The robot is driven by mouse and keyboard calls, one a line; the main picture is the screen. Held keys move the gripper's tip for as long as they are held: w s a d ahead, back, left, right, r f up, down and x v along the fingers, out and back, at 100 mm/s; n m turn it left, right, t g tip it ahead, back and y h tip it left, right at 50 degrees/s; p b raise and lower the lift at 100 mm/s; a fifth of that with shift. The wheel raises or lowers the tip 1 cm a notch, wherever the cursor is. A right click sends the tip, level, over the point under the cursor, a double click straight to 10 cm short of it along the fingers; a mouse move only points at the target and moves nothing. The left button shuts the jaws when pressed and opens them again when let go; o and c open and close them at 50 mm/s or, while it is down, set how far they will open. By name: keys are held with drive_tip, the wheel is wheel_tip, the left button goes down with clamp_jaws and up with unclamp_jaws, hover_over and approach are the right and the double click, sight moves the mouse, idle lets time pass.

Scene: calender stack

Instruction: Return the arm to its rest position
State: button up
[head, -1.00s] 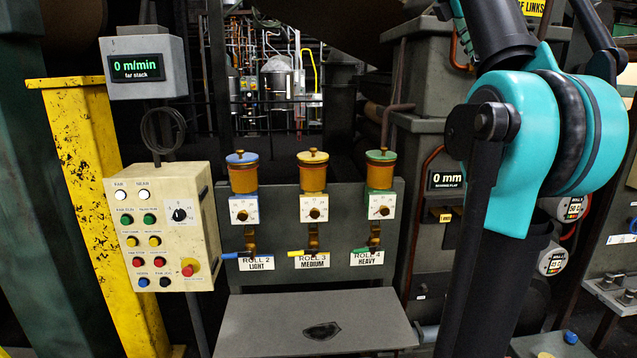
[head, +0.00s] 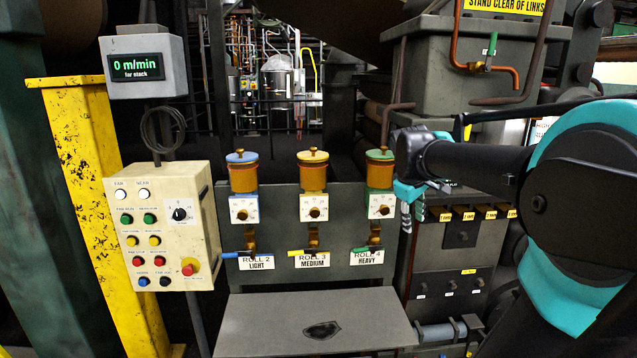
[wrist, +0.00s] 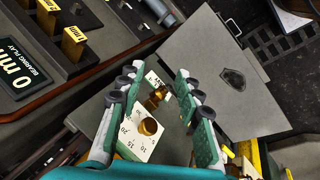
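My arm (head: 583,195) reaches in from the right side of the head view, bent with its forearm pointing left. My gripper (head: 411,222) hangs fingers-down just right of the green-lidded ROLL 4 oiler (head: 380,170) in the picture; I cannot tell whether they touch. In the wrist view my gripper (wrist: 158,73) has its two green fingers apart with nothing held between them. Beyond and between the fingers show a brass knob on a white dial plate (wrist: 140,140) and a brass valve (wrist: 157,97).
Blue-lidded (head: 243,172) and yellow-lidded (head: 312,172) oilers stand left of the green one. A control box (head: 163,225) and yellow post (head: 95,200) are farther left. A grey shelf (head: 270,325) lies below. A dark cabinet (head: 450,280) stands behind my gripper. The "0 mm" display (wrist: 18,72) shows in the wrist view.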

drive_tip(key=s+a+f+m+y, duration=0.1)
drive_tip(key=s+a+f+m, duration=0.2)
drive_tip(key=s+f, duration=0.6)
drive_tip(key=s+a+f+m+y, duration=0.1)
drive_tip(key=s+a+f+m, duration=0.2)
drive_tip(key=s+f, duration=0.6)
wheel_tip(320, 180, down, 6)
drive_tip(key=shift+a+r+m+y, duration=0.15)
drive_tip(key=shift+a+m+y, duration=0.1)
drive_tip(key=shift+m+y, duration=0.25)
